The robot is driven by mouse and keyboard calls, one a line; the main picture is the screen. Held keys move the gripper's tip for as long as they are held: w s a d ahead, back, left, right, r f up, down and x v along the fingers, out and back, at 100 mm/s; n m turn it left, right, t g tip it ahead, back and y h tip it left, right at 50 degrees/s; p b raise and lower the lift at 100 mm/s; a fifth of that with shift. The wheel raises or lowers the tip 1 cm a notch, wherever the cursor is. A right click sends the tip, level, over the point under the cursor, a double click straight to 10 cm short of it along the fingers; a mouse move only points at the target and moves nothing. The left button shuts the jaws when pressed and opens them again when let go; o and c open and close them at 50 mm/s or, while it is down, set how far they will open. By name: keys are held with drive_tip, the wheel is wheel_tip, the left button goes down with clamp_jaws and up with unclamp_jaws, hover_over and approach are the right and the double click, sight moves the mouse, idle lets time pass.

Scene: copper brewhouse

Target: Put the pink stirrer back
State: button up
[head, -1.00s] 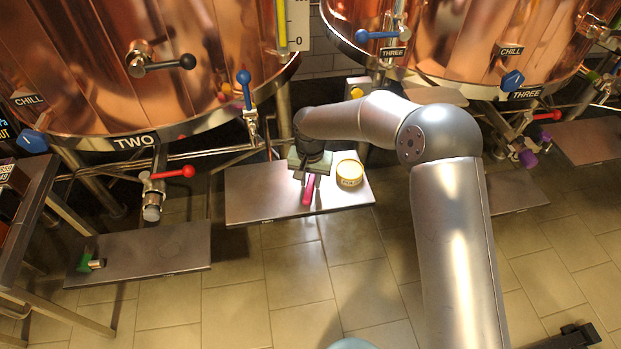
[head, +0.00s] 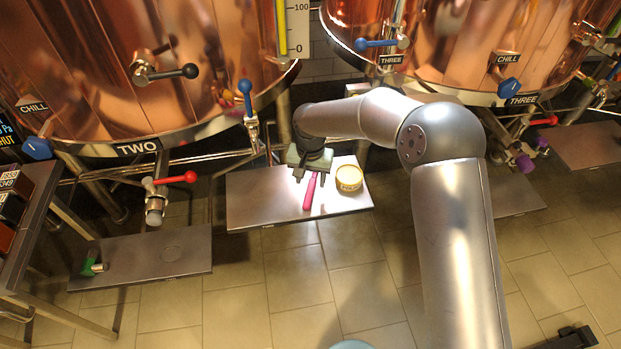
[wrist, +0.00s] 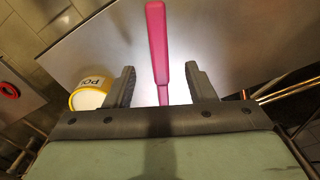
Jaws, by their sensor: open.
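The pink stirrer (head: 310,191) lies on the middle metal shelf (head: 250,205) below the gap between the two copper vessels. In the wrist view the stirrer (wrist: 157,45) runs lengthwise between my two fingers, and its near end is hidden behind the gripper body. My gripper (head: 311,181) is just above the shelf, over the stirrer's far end. Its fingers (wrist: 162,85) are open, with one on each side of the stirrer and a gap to both. I cannot tell how high the fingertips are above the shelf.
A yellow-banded tub (head: 349,178) stands on the shelf close to the right of my gripper; the wrist view shows it beside a finger (wrist: 90,93). A left shelf (head: 140,258) holds a green-and-grey item (head: 92,264). A red-handled valve (head: 176,179) hangs under vessel TWO.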

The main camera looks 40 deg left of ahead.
sight(311, 188)
drive_tip(key=shift+r+p, duration=0.95)
drive_tip(key=shift+r, duration=0.95)
drive_tip(key=shift+r, duration=0.1)
